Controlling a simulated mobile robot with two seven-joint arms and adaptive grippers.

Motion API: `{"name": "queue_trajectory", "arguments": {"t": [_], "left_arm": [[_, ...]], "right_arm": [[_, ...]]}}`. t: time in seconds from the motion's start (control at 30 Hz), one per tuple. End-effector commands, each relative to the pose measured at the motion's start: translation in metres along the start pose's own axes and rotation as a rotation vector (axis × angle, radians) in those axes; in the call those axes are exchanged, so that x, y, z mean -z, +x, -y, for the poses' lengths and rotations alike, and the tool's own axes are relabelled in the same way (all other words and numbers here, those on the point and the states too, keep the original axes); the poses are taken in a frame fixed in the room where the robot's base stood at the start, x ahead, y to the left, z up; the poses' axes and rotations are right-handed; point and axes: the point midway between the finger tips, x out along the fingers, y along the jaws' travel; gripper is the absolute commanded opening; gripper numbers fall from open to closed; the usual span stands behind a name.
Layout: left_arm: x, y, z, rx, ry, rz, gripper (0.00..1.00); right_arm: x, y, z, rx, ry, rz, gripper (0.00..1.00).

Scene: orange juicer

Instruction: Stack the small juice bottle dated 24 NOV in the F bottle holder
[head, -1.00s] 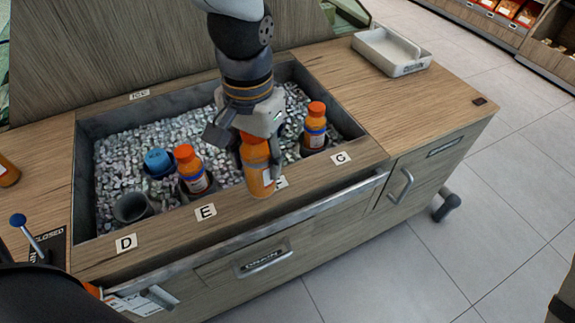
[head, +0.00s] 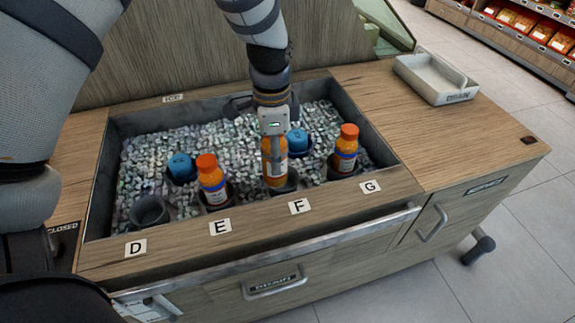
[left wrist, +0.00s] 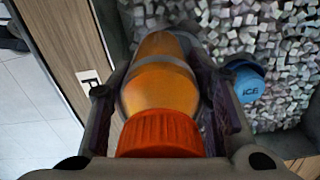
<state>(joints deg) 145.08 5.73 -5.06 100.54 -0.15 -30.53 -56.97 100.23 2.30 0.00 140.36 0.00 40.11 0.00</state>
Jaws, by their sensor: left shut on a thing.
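The dark F bottle holder (head: 291,183) shows beside and behind the bottle's lower end. I cannot tell whether the bottle's base is inside the holder or in front of it. My right gripper is not in view.
Juice bottles stand in the E holder (head: 212,182) and G holder (head: 346,150). The D holder (head: 149,211) is empty. Blue ICE-marked items (head: 181,168) sit in the ice. A wooden front ledge (head: 250,230) borders the ice bin. A white tray (head: 437,78) stands at right.

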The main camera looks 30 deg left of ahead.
Motion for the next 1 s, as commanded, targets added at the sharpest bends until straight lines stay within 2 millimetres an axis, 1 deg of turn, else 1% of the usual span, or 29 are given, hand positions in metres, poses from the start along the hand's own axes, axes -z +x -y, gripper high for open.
{"name": "queue_trajectory", "arguments": {"t": [0.03, 0.1, 0.27, 0.3, 0.4, 0.47, 0.67, 0.93, 0.97, 1.0], "left_arm": [[0.004, 0.017, 0.006, -0.007, 0.001, 0.007, 0.01], [0.010, 0.025, 0.013, -0.004, 0.001, 0.004, 0.01], [0.018, 0.034, 0.022, 0.002, 0.001, 0.000, 0.00], [0.020, 0.040, 0.025, 0.001, 0.001, 0.001, 0.00], [0.019, 0.059, 0.024, -0.002, -0.001, 0.002, 0.00], [0.020, 0.067, 0.024, 0.000, 0.000, 0.000, 0.00], [0.020, 0.064, 0.025, 0.005, 0.000, -0.004, 0.00], [0.020, 0.072, 0.025, 0.005, -0.001, -0.004, 0.00], [0.020, 0.072, 0.025, 0.005, -0.001, -0.004, 0.52], [0.020, 0.072, 0.025, 0.005, -0.001, -0.004, 0.61]], "right_arm": [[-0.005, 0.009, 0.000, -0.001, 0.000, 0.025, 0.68], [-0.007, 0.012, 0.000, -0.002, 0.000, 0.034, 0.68], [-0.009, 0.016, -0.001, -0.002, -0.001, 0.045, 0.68], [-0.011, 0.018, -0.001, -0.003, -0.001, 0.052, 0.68], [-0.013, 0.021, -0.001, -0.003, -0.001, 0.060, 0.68], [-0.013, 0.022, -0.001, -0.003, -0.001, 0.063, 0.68], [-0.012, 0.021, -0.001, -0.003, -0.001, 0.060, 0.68], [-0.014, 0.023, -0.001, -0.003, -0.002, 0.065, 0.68], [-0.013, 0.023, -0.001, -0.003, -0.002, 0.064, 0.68], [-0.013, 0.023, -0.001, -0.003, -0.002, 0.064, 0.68]]}}
